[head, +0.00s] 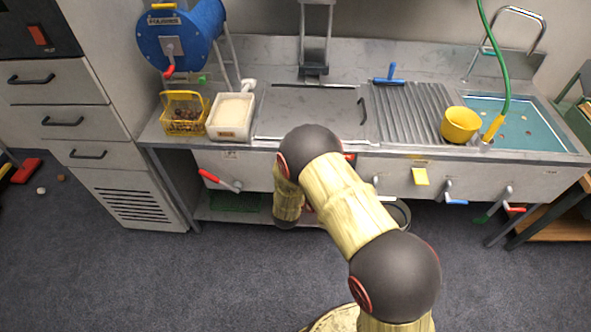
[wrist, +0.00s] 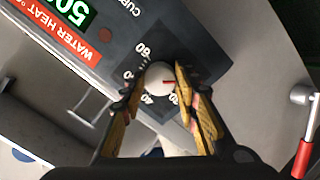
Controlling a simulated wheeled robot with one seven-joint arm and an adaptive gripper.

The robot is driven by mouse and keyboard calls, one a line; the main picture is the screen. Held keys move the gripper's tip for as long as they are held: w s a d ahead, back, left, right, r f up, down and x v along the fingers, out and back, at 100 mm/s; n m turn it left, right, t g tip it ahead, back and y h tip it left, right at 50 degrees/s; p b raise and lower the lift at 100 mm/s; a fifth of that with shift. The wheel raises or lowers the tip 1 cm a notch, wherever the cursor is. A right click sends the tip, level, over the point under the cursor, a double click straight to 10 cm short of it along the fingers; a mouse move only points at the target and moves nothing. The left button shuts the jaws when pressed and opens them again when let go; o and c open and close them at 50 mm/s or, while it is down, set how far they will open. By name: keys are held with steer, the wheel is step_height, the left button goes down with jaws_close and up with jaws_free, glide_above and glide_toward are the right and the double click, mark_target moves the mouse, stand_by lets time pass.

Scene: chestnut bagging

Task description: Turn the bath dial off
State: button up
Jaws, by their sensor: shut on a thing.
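The bath dial (wrist: 159,80) is a small pale round knob with a red pointer mark, set on a dark panel (wrist: 135,32) with white numbers around it. My gripper (wrist: 160,73) has its two yellow-brown fingers on either side of the knob and is shut on it. The red mark points toward the right finger in the wrist view. A green lit display (wrist: 72,10) starting with "50" sits beside a red "WATER HEAT °C" label (wrist: 62,36). In the head view my arm hides the dial and my gripper.
A steel sink counter (head: 240,155) carries a yellow basket (head: 183,113), a white tub (head: 231,116), a yellow cup (head: 460,124) and a water basin (head: 520,125). A red-handled lever (head: 219,180) sticks out of its front; a red handle (wrist: 303,158) shows in the wrist view.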

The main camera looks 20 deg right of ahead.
steer(key=shift+s+f, duration=0.1)
steer(key=o, duration=1.2)
steer(key=shift+c, duration=0.2)
steer(key=v, duration=1.2)
